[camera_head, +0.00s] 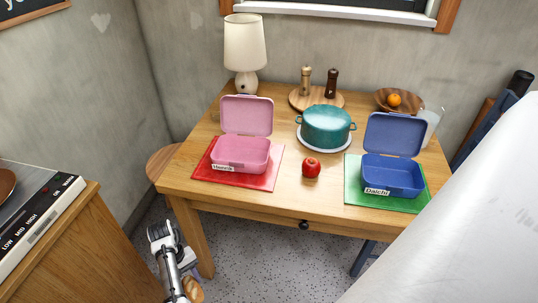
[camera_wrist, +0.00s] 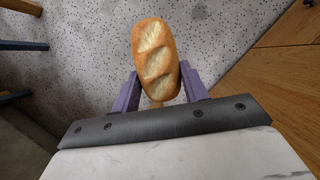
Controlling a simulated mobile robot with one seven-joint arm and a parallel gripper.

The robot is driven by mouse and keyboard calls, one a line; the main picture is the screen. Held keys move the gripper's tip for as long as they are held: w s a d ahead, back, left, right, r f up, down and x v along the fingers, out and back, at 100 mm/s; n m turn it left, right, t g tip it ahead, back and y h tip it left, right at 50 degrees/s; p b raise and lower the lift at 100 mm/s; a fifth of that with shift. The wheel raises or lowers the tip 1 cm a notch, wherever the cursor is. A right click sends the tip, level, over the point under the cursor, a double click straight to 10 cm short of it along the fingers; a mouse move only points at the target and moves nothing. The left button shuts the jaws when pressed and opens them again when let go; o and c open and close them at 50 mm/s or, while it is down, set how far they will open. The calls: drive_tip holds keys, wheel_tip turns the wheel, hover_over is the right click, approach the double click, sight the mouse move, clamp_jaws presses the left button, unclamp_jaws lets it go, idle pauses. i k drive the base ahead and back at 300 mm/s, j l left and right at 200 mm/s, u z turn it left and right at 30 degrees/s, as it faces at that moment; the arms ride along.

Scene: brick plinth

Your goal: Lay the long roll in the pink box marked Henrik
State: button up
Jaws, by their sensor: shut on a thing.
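The long roll (camera_wrist: 155,58) is a golden-brown bread roll with scored cuts. My gripper (camera_wrist: 160,88) is shut on it, a purple finger on each side. The roll also shows low in the head view (camera_head: 193,290), over the floor in front of the table and below its top. The pink box (camera_head: 241,153) stands on a red mat (camera_head: 202,172) at the left of the table. Its lid (camera_head: 246,115) is raised at the back, and its front label reads Henrik. The box looks empty, though its floor is only partly visible.
A blue box (camera_head: 392,177) labelled Daichi stands open on a green mat (camera_head: 423,202) at the right. A red apple (camera_head: 311,168) and a teal pot (camera_head: 326,127) lie between the boxes. A wooden cabinet (camera_head: 85,250) is at the left. The table's front edge lies between roll and box.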

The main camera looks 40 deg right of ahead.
sight(238, 159)
drive_tip(key=j+z, duration=0.25)
drive_tip(key=z, duration=0.2)
drive_tip(key=k+j+z, duration=0.1)
drive_tip(key=j+z, duration=0.15)
drive_tip(key=z, duration=0.2)
